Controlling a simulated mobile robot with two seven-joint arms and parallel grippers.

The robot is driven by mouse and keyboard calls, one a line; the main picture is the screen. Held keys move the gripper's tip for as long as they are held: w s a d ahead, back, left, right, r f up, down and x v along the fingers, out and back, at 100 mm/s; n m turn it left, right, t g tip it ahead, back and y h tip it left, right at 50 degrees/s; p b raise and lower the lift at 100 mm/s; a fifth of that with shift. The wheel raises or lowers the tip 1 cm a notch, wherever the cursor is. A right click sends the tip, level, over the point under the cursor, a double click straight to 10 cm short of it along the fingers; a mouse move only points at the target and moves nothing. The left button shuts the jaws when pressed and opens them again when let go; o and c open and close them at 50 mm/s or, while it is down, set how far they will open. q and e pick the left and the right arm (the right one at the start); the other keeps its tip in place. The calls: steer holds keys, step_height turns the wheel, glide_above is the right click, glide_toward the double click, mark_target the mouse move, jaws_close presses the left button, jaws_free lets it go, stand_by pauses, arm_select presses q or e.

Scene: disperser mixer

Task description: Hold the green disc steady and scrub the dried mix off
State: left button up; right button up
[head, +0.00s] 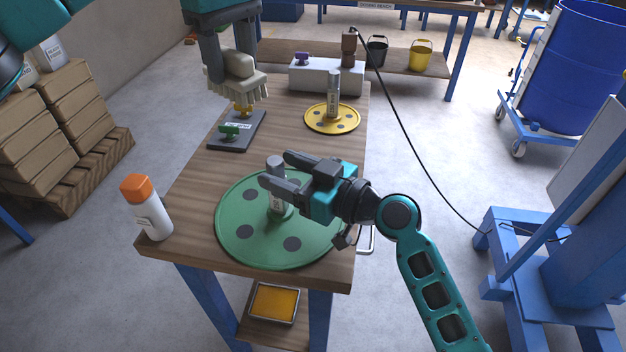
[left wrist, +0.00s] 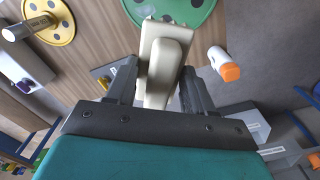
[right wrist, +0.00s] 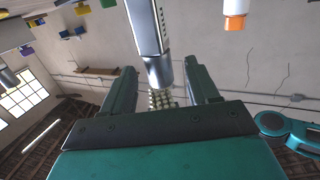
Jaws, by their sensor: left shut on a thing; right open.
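The green disc (head: 240,247), with several dark round spots, lies flat near the table's front; its upright grey shaft (head: 277,198) carries a label. My right gripper (head: 277,172) is open with its fingers on either side of the shaft's upper part; the shaft also shows between them in the right wrist view (right wrist: 147,35). I cannot tell whether they touch it. My left gripper (head: 229,78) is shut on a cream brush (head: 236,82), bristles down, above the dark stand at the table's left; the brush fills the left wrist view's middle (left wrist: 166,62). Dried mix is not clearly distinguishable.
A white bottle with an orange cap (head: 148,208) stands at the table's front left corner. The dark stand (head: 233,143) holds small green and yellow pieces. A yellow disc with a shaft (head: 325,124) and a pale block (head: 343,77) are farther back. A black cable hangs at right.

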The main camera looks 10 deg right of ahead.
steer(key=shift+x, duration=1.25)
steer(key=shift+c, duration=0.3)
jaws_close()
steer(key=shift+c, duration=2.4)
jaws_free()
steer(key=c, duration=0.5)
